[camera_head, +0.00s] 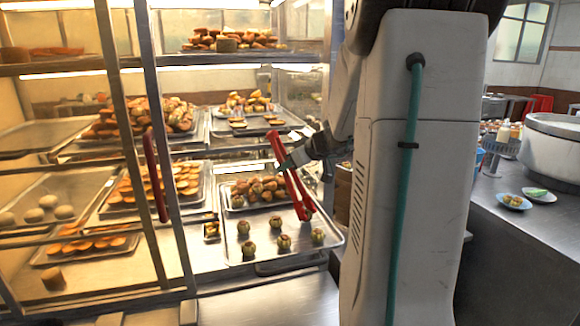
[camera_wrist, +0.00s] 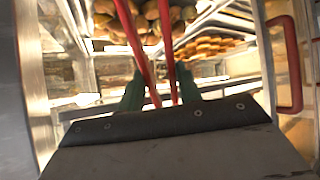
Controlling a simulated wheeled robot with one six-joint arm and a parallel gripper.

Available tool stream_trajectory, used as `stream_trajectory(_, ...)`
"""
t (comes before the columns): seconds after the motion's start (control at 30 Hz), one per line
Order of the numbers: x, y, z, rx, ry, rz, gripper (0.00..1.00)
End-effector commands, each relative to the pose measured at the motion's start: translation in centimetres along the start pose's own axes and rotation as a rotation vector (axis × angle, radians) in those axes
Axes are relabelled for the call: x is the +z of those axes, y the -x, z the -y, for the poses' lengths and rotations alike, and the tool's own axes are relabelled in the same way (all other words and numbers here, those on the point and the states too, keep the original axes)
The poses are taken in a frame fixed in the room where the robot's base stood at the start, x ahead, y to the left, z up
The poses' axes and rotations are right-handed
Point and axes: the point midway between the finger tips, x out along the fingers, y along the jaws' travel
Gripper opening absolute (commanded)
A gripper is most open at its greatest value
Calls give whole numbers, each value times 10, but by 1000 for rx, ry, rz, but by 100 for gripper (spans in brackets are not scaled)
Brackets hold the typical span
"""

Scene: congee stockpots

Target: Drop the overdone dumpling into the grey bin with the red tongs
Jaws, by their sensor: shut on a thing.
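My gripper (camera_head: 287,158) is shut on the red tongs (camera_head: 292,185) in front of the lit food cabinet. In the wrist view, the two red arms of the tongs (camera_wrist: 137,48) run up between the green fingers of my gripper (camera_wrist: 160,88). The tongs slant down over a metal tray (camera_head: 262,256) with several small round dumplings (camera_head: 284,242), set apart from one another. I cannot tell which dumpling is overdone, nor whether the tongs' tips touch anything. Browner round pieces (camera_head: 262,190) are heaped on a smaller tray behind. I cannot make out a grey bin in either view.
Cabinet shelves with trays of buns and pastries (camera_head: 170,115) surround the tongs. A red door handle (camera_head: 153,178) and metal posts stand at the left; a red handle (camera_wrist: 288,62) shows in the wrist view. A steel counter (camera_head: 520,240) with small plates (camera_head: 512,201) is at right.

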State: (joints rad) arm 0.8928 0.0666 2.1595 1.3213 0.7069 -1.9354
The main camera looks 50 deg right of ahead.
Motion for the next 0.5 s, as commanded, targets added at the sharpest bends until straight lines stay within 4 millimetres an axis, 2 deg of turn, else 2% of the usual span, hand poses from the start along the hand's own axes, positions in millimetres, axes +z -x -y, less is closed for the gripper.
stream_trajectory(0.5,-52,38,-3,2,4,-3,0)
